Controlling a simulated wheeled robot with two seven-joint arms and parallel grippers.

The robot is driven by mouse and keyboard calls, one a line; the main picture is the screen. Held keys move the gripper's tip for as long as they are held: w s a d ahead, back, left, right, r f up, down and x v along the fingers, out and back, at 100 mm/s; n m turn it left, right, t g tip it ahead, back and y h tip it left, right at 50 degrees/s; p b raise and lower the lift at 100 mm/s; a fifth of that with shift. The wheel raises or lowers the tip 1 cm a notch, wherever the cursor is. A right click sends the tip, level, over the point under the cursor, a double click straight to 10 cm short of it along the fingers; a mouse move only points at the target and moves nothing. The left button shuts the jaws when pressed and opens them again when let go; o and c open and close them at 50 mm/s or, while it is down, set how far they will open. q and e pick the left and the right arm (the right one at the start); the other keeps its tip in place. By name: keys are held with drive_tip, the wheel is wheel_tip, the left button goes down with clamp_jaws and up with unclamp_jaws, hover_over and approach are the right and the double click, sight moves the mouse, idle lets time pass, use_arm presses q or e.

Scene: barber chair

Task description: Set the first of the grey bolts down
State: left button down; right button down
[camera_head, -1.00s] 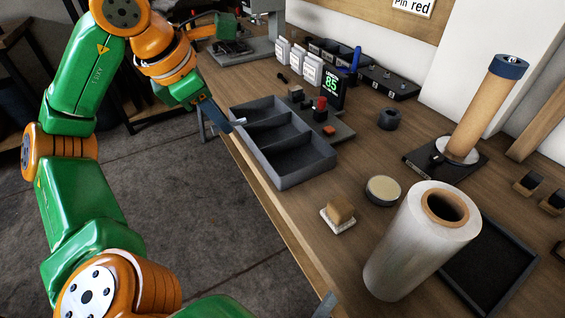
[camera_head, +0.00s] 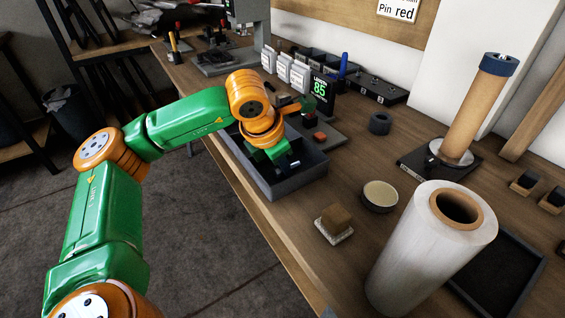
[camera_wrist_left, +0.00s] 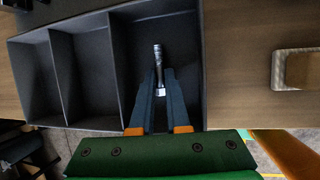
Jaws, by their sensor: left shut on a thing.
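The dark grey tray (camera_head: 305,180) with its three compartments lies on the workbench. In the head view my left gripper (camera_head: 286,162) is over the tray's near compartment. In the left wrist view the fingers (camera_wrist_left: 159,88) are shut on a grey metal bolt (camera_wrist_left: 157,58), which sticks out beyond the fingertips. The bolt is over the rightmost compartment of the tray (camera_wrist_left: 204,60) in that view. I cannot tell if it touches the tray floor. The other two compartments look empty in the wrist view. In the head view the bolt is hidden. My right gripper is not in view.
A tan block on a pale pad (camera_head: 335,222) and a round tin (camera_head: 380,196) sit near the tray. A large film roll (camera_head: 420,250) stands at front right. A display reading 85 (camera_head: 320,92) and a small plate with a red part (camera_head: 320,136) stand behind the tray.

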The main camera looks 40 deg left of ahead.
use_arm(q)
drive_tip(key=shift+f, duration=0.1)
drive_tip(key=c, duration=1.2)
unclamp_jaws()
drive_tip(key=shift+s+r, duration=0.1)
drive_tip(key=shift+r, duration=0.35)
drive_tip(key=p+v, duration=0.1)
drive_tip(key=v, duration=1)
drive_tip(key=shift+s+r, duration=0.15)
drive_tip(key=shift+r, duration=0.05)
